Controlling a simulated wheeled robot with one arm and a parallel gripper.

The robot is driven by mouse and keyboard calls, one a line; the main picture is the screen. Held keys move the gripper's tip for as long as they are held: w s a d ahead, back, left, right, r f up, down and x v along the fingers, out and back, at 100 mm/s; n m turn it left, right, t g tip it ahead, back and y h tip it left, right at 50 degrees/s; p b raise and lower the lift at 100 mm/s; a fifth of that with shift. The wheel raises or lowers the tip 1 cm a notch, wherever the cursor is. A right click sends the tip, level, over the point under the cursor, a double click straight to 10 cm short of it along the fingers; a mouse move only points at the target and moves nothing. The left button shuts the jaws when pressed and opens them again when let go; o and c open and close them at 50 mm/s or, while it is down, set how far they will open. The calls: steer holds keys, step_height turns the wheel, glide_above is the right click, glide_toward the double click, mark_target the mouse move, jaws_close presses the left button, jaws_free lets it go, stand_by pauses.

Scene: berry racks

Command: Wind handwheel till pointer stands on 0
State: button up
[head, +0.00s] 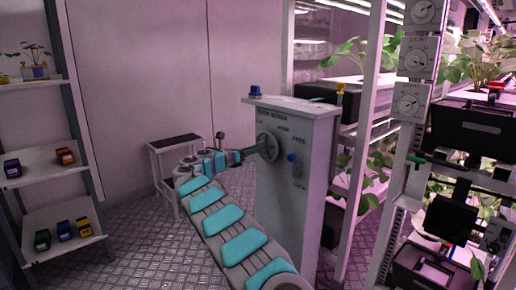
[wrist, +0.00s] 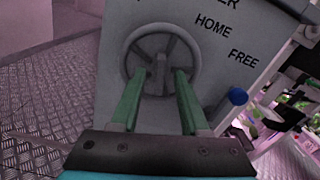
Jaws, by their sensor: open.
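The grey spoked handwheel (head: 268,141) is on the front of a pale cabinet (head: 298,215), and it fills the upper middle of the wrist view (wrist: 163,29). My gripper (head: 246,152) reaches it from the left in the head view. In the wrist view its two green fingers (wrist: 158,76) are apart, one on each side of the hub, overlapping the lower part of the wheel. Nothing is seen held between them. I cannot tell if they touch the rim or spokes. Lettering such as HOME and FREE shows on the panel. I cannot make out the pointer or a 0 mark.
A blue knob (wrist: 237,96) sits right of the wheel on the panel. A blue-topped item (head: 255,92) is on the cabinet top. A small grey stand (head: 175,143) is behind my arm. Shelves with small boxes (head: 45,160) are left; plant racks (head: 370,140) are right.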

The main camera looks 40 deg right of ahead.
steer(key=shift+w+d, duration=0.1)
steer(key=shift+d, duration=0.85)
jaws_close()
